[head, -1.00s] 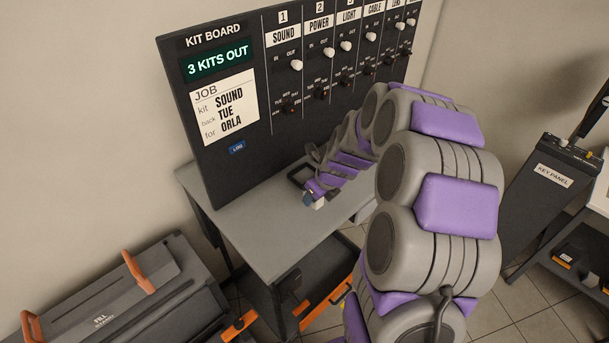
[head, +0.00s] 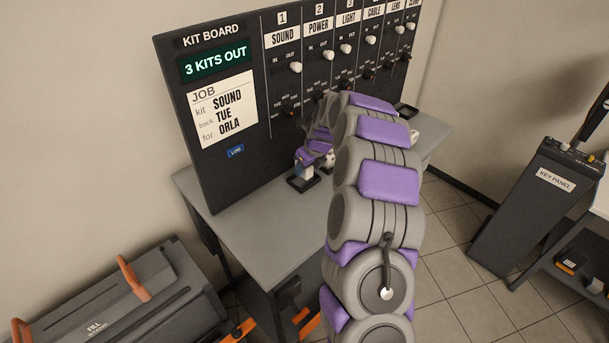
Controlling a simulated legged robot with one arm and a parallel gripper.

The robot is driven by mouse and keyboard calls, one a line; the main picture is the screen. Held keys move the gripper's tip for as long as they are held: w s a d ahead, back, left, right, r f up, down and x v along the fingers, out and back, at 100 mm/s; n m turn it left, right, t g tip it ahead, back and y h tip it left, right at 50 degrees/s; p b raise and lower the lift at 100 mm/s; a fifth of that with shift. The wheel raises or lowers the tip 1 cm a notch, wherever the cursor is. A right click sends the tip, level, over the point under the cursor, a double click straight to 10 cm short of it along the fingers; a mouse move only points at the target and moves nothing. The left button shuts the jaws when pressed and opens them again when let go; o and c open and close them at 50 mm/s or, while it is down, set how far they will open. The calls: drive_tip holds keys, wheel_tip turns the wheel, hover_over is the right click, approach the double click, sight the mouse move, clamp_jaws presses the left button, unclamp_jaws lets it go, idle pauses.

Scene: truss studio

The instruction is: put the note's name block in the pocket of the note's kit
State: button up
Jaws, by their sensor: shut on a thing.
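The job note (head: 223,112) on the kit board reads kit SOUND, back TUE, for ORLA. The SOUND column (head: 283,33) is the first on the board; its lower part near my gripper is partly hidden, and I cannot make out a pocket there. My gripper (head: 304,163) is shut on a small pale block (head: 303,172), low in front of the board. The block is just above or at a small dark tray (head: 302,185) on the table; I cannot tell whether they touch. Any name on the block is too small to read.
The grey table (head: 255,235) is clear at its front left. Another small dark tray (head: 406,110) is at the table's right. My arm hides the table's middle. A FILL STAND case (head: 120,310) is at lower left, and a KEY PANEL stand (head: 540,195) at right.

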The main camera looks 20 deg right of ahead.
sight(305, 173)
drive_tip(key=shift+w+f, duration=0.15)
drive_tip(key=shift+w, duration=0.05)
wheel_tip(305, 173, down, 3)
drive_tip(key=shift+f+b, duration=0.2)
drive_tip(key=shift+b, duration=0.4)
drive_tip(key=shift+r, duration=0.1)
drive_tip(key=o, duration=0.9)
drive_tip(key=shift+c, duration=0.2)
